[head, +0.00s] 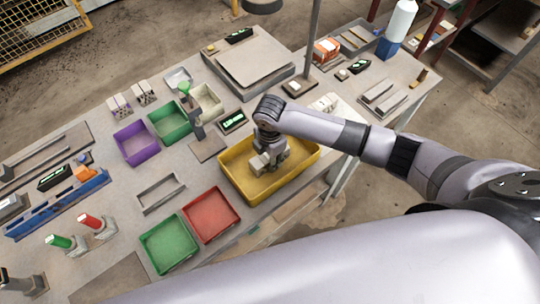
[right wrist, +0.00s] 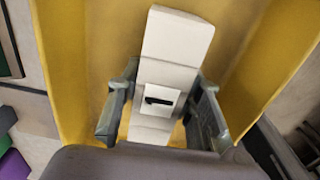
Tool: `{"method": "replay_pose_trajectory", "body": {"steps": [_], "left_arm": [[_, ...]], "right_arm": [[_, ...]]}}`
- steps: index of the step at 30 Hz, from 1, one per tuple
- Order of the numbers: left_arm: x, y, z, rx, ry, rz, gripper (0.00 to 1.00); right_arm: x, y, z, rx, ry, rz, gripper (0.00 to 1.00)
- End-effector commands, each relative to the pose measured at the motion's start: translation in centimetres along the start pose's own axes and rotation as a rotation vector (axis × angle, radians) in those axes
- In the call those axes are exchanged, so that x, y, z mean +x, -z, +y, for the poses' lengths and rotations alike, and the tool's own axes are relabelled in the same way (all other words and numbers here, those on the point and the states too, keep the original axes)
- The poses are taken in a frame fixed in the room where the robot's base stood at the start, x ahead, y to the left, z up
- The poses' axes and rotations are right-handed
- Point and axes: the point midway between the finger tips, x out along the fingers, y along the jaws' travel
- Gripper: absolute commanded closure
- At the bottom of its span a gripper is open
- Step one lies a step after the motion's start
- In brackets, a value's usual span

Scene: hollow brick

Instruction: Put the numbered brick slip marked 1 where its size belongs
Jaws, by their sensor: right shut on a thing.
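My right gripper (head: 268,160) is over the yellow tray (head: 226,176), pointing down into it. In the right wrist view the gripper (right wrist: 160,108) is shut on a whitish brick slip (right wrist: 176,40), with one finger on each long side. A pale label with a black mark like a 1 lies on the slip between the fingers. The slip's far end sticks out beyond the fingers. The yellow tray's walls and floor show around it. I cannot tell whether the slip touches the floor.
Green (head: 168,262) and red (head: 228,222) trays stand left of the yellow tray. Purple (head: 137,158), green (head: 160,132) and cream (head: 215,112) trays stand behind. An empty grey frame (head: 160,207) and a blue rack (head: 70,207) lie further left. A flat slab (head: 256,60) is at the back.

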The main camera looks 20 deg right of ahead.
Motion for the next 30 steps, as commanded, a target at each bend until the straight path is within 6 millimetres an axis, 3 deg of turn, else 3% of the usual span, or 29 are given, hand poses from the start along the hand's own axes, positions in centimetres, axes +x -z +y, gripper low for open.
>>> {"method": "replay_pose_trajectory", "body": {"steps": [7, 8, 16, 25, 30], "left_arm": [[0.2, 0.0, -0.1, -0.002, 0.001, 0.000, 0.47], [0.1, 0.0, -0.1, -0.003, 0.001, 0.000, 0.47], [0.1, 0.0, -0.1, -0.004, 0.002, 0.000, 0.47], [0.1, -0.1, -0.1, -0.004, 0.002, -0.001, 0.47], [0.3, -0.1, -0.1, -0.003, 0.002, -0.002, 0.47]], "right_arm": [[0.3, 0.0, 0.0, 0.001, 0.000, 0.000, 1.00], [0.3, 0.0, 0.0, 0.001, 0.000, 0.000, 0.66], [0.3, 0.0, 0.0, 0.001, 0.000, 0.000, 0.48], [0.2, 0.0, 0.0, 0.001, 0.000, 0.000, 0.47], [-1.1, -0.1, 0.1, 0.001, -0.003, 0.000, 0.47]]}}
